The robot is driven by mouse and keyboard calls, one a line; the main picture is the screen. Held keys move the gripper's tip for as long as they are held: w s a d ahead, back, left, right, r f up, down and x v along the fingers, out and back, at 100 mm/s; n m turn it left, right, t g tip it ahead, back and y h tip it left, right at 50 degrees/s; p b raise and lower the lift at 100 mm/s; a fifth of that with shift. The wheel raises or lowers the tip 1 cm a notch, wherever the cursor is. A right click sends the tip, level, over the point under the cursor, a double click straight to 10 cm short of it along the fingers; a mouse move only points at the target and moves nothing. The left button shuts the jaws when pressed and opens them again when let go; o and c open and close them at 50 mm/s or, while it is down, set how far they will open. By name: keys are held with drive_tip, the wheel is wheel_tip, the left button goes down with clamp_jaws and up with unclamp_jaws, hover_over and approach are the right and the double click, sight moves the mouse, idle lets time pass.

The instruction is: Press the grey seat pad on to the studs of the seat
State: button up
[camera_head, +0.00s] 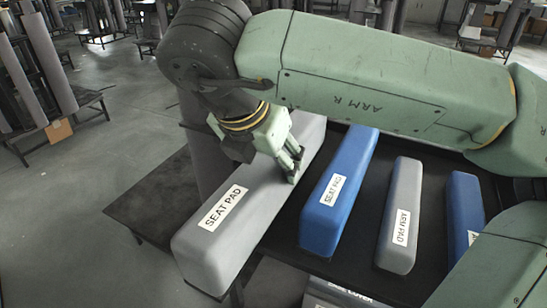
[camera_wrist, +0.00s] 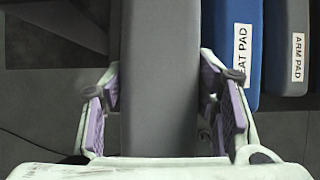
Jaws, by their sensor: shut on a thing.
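The long grey seat pad (camera_head: 235,228), labelled SEAT PAD, lies lengthwise at the left of the dark table in the head view. Its near end reaches past the table's front edge. My gripper (camera_head: 283,165) is above it with the fingers down its sides, shut on it. In the wrist view the grey pad (camera_wrist: 160,60) runs between the two purple-lined fingers (camera_wrist: 163,105). I cannot tell whether the pad touches what is below it. No studs show, and I cannot make out the seat.
A blue seat pad (camera_head: 345,180) lies just right of the grey one. A grey arm pad (camera_head: 400,215) and another blue pad (camera_head: 464,210) lie farther right. A dark low surface (camera_head: 150,200) is at the left. Black stands with grey cushions (camera_head: 50,75) stand behind.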

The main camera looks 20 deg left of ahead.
drive_tip(key=shift+r+p, duration=1.05)
drive_tip(key=shift+r, duration=1.4)
drive_tip(key=shift+f, duration=0.1)
